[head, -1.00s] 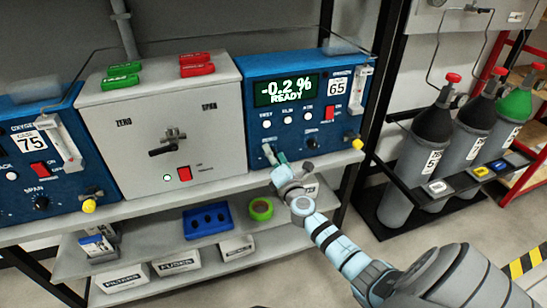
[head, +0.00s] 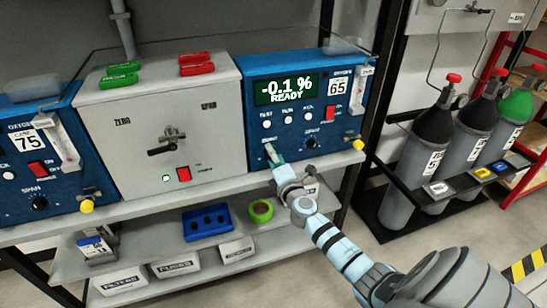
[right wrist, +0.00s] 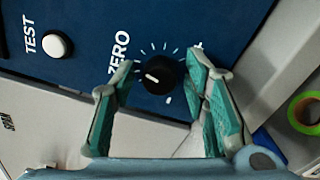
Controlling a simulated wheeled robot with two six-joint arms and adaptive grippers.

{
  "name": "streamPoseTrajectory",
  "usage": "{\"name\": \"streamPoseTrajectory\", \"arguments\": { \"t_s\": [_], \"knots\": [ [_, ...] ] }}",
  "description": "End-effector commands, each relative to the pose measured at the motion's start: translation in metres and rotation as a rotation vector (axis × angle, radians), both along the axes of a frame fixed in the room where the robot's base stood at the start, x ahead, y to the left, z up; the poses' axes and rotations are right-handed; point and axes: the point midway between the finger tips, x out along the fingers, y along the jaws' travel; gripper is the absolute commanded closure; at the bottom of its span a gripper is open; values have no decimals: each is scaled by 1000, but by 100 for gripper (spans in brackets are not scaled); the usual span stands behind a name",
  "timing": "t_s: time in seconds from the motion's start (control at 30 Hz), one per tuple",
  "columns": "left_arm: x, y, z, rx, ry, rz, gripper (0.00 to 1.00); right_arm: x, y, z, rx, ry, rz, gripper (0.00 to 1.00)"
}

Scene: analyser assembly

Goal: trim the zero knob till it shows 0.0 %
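The blue analyser marked 65 (head: 344,112) stands on the shelf at the right. Its display (head: 286,89) reads -0.1 % and READY. The black zero knob (right wrist: 160,75) shows in the right wrist view, its white pointer line aimed toward the upper left of that picture. My right gripper (right wrist: 160,66) has one green-padded finger on each side of the knob. A gap shows at the left finger; the right finger is very close, and contact is unclear. In the head view my right gripper (head: 273,157) covers the knob. My left gripper is not in view.
The TEST button (right wrist: 56,44) sits beside the zero knob. The span knob (head: 312,143) and a yellow knob (head: 358,144) are to the right. A grey valve box (head: 120,150) adjoins the analyser at left. Below, a shelf holds a blue rack (head: 208,236) and green tape (head: 261,211).

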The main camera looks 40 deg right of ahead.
Motion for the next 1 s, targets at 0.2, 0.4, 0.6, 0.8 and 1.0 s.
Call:
{"name": "streamPoseTrajectory", "arguments": {
  "t_s": [0.2, 0.4, 0.6, 0.8, 1.0],
  "knots": [
    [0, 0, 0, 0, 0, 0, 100, 0, 0, 0, -1, 0, 0, 54],
    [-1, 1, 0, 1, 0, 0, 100, -14, 5, -1, -3, 0, 0, 54],
    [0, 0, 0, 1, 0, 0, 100, -65, 23, -1, -1, 3, 2, 54],
    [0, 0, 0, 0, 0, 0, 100, -106, 37, -1, -2, 3, 2, 54],
    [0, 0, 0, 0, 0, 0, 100, -114, 40, 0, 0, 1, 0, 54]
  ]
}}
